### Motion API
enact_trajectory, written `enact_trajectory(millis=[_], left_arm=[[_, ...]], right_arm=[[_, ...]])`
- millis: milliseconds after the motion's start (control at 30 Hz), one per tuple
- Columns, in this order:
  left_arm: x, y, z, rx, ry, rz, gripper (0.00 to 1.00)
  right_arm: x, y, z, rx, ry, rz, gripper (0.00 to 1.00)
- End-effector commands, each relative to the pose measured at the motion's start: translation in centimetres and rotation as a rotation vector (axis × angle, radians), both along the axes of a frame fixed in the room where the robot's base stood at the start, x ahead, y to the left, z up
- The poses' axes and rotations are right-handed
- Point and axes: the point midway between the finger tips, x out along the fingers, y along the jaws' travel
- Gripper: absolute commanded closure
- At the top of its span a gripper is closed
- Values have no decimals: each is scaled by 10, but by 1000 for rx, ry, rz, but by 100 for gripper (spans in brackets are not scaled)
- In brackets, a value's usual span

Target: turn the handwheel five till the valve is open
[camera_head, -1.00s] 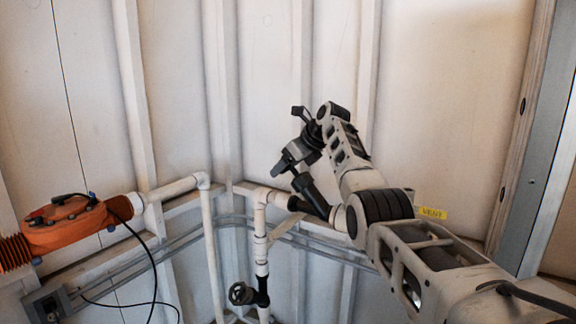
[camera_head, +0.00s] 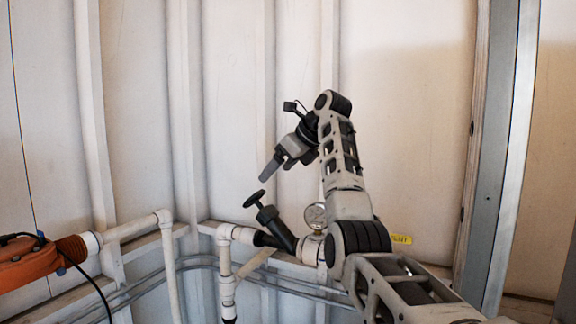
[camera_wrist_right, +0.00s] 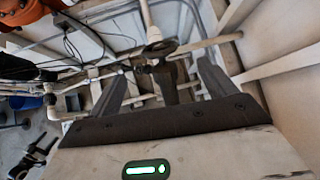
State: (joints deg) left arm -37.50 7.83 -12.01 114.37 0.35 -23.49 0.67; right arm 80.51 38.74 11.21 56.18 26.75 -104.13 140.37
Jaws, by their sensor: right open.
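The handwheel (camera_head: 254,199) is black and sits on the tilted stem of a dark valve (camera_head: 277,228) on white pipework. I take it as handwheel five; no number on it is readable. My right gripper (camera_head: 278,168) is open and empty, above the handwheel and apart from it in the head view. In the right wrist view, the handwheel (camera_wrist_right: 158,48) shows between the two spread fingers, beyond their tips, with the dark valve body below it. How far the valve is open cannot be told. My left gripper does not show in the head view.
A round gauge (camera_head: 316,215) is beside the valve, partly behind my right arm. White pipes (camera_head: 170,265) and grey conduits run along the ribbed wall. An orange actuator (camera_head: 25,262) with a black cable is at left. The wall above is bare.

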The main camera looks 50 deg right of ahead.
Motion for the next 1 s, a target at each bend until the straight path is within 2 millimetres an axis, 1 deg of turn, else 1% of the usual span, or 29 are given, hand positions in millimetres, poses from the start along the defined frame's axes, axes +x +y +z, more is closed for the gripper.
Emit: enact_trajectory(millis=[33, 100, 233, 567, 600, 667, 767, 833, 967, 1000], left_arm=[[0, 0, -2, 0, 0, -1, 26], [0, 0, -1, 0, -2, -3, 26], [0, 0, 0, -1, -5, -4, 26], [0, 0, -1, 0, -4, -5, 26], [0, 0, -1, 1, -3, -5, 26], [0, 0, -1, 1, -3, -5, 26], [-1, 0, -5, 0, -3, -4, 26], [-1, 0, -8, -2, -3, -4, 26], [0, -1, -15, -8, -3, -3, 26], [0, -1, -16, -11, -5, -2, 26]], right_arm=[[-7, -1, 6, -1, -4, -1, 17], [-13, -2, 13, 0, -3, 0, 17], [-21, -3, 21, 0, -1, -1, 17], [-24, -3, 24, -1, 0, -1, 17], [-24, -3, 24, -1, 0, -1, 13], [-22, -2, 22, -11, 3, 5, 13], [-13, 2, 12, -91, 26, 41, 13], [-3, 7, -2, -207, 62, 92, 13], [20, 20, -33, -525, 182, 256, 13], [26, 24, -41, -632, 230, 319, 13]])
